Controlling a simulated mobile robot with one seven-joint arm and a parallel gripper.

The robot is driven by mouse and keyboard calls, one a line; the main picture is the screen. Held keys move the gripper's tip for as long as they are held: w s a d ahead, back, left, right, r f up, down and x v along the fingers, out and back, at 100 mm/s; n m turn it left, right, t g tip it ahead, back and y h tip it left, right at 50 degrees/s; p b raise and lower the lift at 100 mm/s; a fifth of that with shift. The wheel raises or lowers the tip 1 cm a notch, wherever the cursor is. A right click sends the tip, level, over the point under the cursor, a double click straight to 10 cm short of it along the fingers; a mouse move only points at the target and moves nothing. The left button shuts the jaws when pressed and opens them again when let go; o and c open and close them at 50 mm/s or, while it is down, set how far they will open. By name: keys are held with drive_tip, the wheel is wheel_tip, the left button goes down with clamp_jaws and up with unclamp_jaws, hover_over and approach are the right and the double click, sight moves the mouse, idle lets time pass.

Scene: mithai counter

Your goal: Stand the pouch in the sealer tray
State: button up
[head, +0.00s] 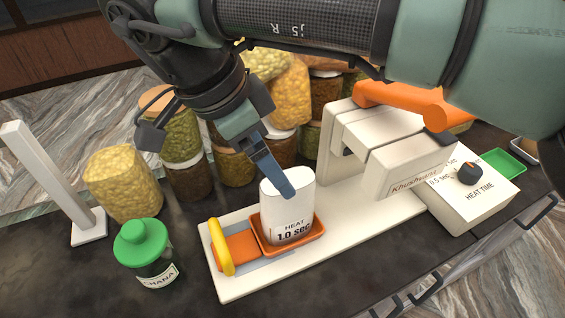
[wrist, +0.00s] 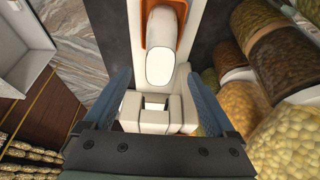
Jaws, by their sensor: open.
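The white pouch (head: 287,205), marked "HEAT 1.0 sec", stands upright in the orange sealer tray (head: 262,240) on the white base of the sealer (head: 350,240). In the wrist view the pouch (wrist: 160,55) shows with the orange tray rim (wrist: 183,30) around it. My gripper (head: 288,188) is above the tray. One blue finger shows in front of the pouch's upper part in the head view; the other is hidden. In the wrist view my gripper (wrist: 160,76) has its fingers wide apart, one on each side of the pouch, with gaps to it.
Jars and filled bags (head: 290,95) stand close behind the tray. A yellow handle (head: 221,247) is at the tray's left. A green-lidded jar (head: 143,245) and a white post (head: 50,180) stand left. The sealer's orange lever (head: 400,97) rises right; a green dish (head: 503,164) lies beyond.

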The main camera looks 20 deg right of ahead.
drive_tip(key=p+v, duration=0.2)
drive_tip(key=v, duration=0.3)
drive_tip(key=shift+r, duration=0.1)
